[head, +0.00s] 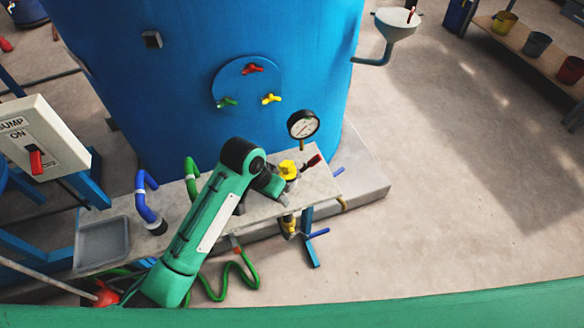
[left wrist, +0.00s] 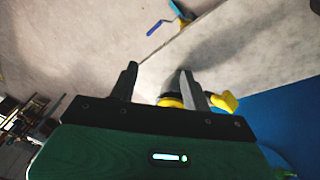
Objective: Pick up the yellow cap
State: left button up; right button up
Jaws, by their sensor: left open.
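The yellow cap (head: 288,169) is on top of a fitting near the right end of the grey bench, below the pressure gauge. My left gripper (head: 270,186) is at the end of the green arm, just left of the cap in the head view; its fingers are mostly hidden there. In the left wrist view the two fingers (left wrist: 160,76) are apart, with nothing clamped between them. A yellow part (left wrist: 171,102) shows low between the fingers, and another yellow piece (left wrist: 226,102) lies right of the right finger. I cannot tell which belongs to the cap.
The pressure gauge (head: 303,124) and a red-handled lever (head: 312,161) stand close to the cap. The blue tank (head: 190,70) rises behind the bench. A blue hose (head: 141,197), a green hose (head: 192,175) and a grey tray (head: 101,241) are at the left.

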pick_arm(q)
jog(key=w+d+r+m+g+y, duration=0.1)
jog(key=w+d+r+m+y, duration=0.25)
jog(key=w+r, duration=0.8)
jog(key=p, duration=0.2)
send_over(286, 164)
jog(key=shift+n, duration=0.35)
jog(key=f, duration=0.6)
jog(key=shift+d+f, duration=0.25)
jog(key=shift+f, duration=0.05)
jog(key=f, duration=0.1)
jog(key=f+p, duration=0.1)
jog(key=f, duration=0.1)
jog(key=f+p, duration=0.1)
jog(key=shift+a+f, duration=0.25)
jog(key=shift+f, duration=0.15)
jog(key=shift+w+f, duration=0.1)
jog(key=shift+f, duration=0.25)
grip_shut()
